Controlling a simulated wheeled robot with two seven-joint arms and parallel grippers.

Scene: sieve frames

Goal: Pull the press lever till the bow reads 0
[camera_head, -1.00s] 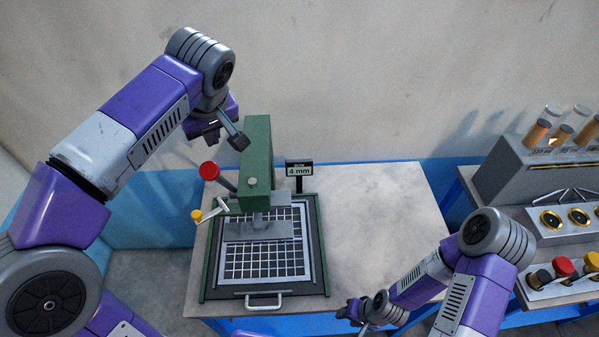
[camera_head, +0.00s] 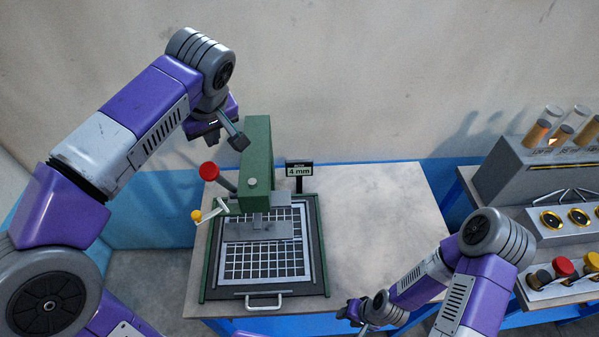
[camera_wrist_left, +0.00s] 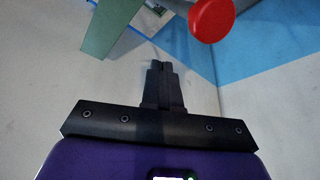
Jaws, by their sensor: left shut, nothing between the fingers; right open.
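The green press (camera_head: 257,160) stands over a framed mesh sieve (camera_head: 265,262) on the table. Its lever has a red ball knob (camera_head: 209,171), upper left of the press; the knob also shows in the left wrist view (camera_wrist_left: 211,18). The bow display (camera_head: 299,170) reads 4 mm. A grey pressing plate (camera_head: 270,229) is under the press head, over the mesh. My left gripper (camera_head: 239,141) is shut and empty above the lever, apart from the knob; its closed fingers show in the left wrist view (camera_wrist_left: 160,68). My right gripper (camera_head: 350,311) is open at the table's front edge.
A small crank with a yellow knob (camera_head: 196,215) is left of the press. A metal handle (camera_head: 264,301) sits at the frame's front. The table's right part (camera_head: 375,205) is clear. A grey machine (camera_head: 540,175) with jars and coloured knobs stands to the right.

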